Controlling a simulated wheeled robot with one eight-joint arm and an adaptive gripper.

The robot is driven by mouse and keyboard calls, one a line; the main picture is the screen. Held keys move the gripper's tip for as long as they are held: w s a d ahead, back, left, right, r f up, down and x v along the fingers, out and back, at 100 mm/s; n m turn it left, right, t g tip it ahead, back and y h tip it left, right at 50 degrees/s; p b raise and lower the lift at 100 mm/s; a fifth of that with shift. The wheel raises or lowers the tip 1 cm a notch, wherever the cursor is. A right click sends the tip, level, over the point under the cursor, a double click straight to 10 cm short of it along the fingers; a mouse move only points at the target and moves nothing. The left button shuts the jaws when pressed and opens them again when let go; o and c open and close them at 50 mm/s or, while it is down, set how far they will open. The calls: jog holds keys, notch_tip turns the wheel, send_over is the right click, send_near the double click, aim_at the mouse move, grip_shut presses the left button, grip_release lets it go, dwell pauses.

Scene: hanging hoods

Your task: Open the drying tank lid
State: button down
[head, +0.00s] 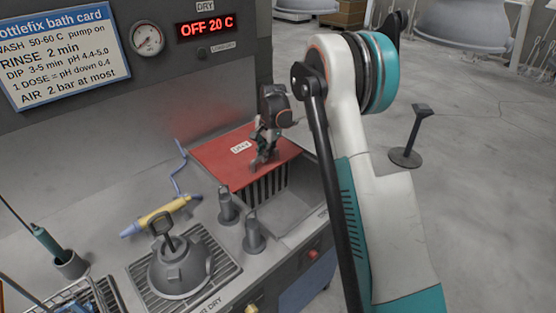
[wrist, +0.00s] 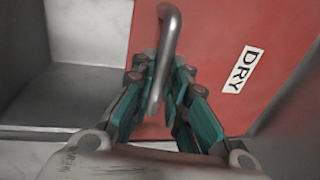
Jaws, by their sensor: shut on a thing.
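The drying tank lid is a red panel (head: 215,155) with a white DRY label, in the middle of the head view. It covers the back part of the tank, and the grey tank interior (head: 285,208) with dark slats shows at its front right. In the wrist view the red lid (wrist: 215,30) fills the upper right, with a bent metal handle (wrist: 168,35) standing from it. My gripper (wrist: 160,85) is shut on this handle, a teal finger on each side. In the head view my gripper (head: 259,158) is over the lid's front part and hides the handle.
Two grey upright pegs (head: 254,238) stand in front of the tank. A grey domed piece (head: 180,268) sits on a grate, beside a yellow and blue tool (head: 160,215). A red button (head: 313,254) is on the front panel. Open floor lies to the right.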

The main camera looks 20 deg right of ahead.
jog(key=shift+w+a, duration=0.2)
jog(key=shift+w, duration=0.35)
jog(key=shift+w+a, duration=0.2)
jog(key=shift+w, duration=0.35)
jog(key=c, duration=1.6)
grip_release()
jog(key=shift+o, duration=0.2)
jog(key=shift+r, duration=0.15)
notch_tip(320, 180, up, 12)
jog(key=s, duration=0.2)
jog(key=shift+d+f, duration=0.25)
jog(key=shift+d, duration=0.15)
jog(key=shift+s, duration=0.1)
